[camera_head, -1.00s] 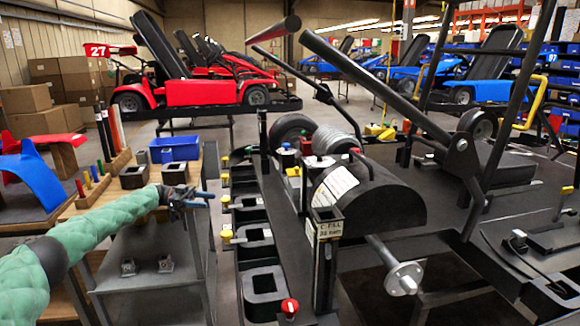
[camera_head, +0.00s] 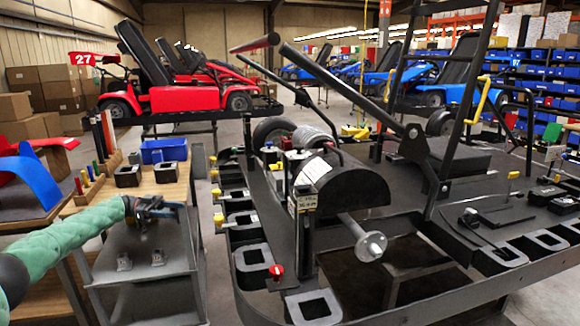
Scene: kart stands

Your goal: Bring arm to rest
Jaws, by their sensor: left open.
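My left arm comes in from the left in a pale green quilted sleeve. Its gripper (camera_head: 170,210) is open and empty. In the picture it lies over the grey metal cart (camera_head: 130,285), to the left of the black kart stand (camera_head: 335,235). The gripper looks apart from the stand. My right arm and right gripper do not show in this view.
The kart stand carries an engine with a black rounded cover (camera_head: 345,185), and a shaft with a hub (camera_head: 372,246) sticks out. A wooden bench (camera_head: 100,192) holds a blue bin (camera_head: 163,150) and black blocks. A red kart (camera_head: 185,97) stands behind.

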